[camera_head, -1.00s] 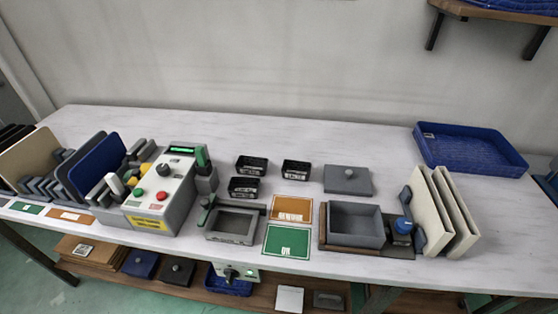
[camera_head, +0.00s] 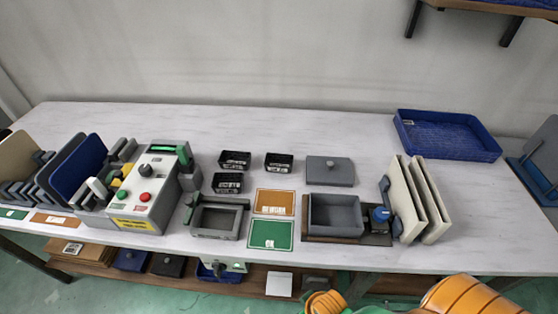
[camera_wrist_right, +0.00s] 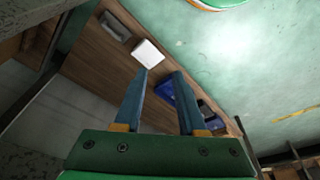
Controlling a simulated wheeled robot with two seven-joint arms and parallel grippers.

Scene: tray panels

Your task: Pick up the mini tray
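Three small black trays sit on the white table left of the middle in the head view: a back left one (camera_head: 235,160), a back right one (camera_head: 279,163) and a front one (camera_head: 228,182). The pictures do not show which of them, if any, the task calls the mini tray. My right gripper (camera_wrist_right: 161,73) shows in the right wrist view with its two blue fingers apart and nothing between them. It points toward the wooden shelf below the table (camera_wrist_right: 105,65), away from the black trays. My left gripper is not in view.
A control box (camera_head: 145,195) stands left of the trays. A grey frame (camera_head: 216,217), orange and green cards (camera_head: 271,234), a grey bin (camera_head: 335,214), a grey lid (camera_head: 330,170) and upright cream panels (camera_head: 420,200) lie to the front and right. A blue tray (camera_head: 447,136) is at the back right.

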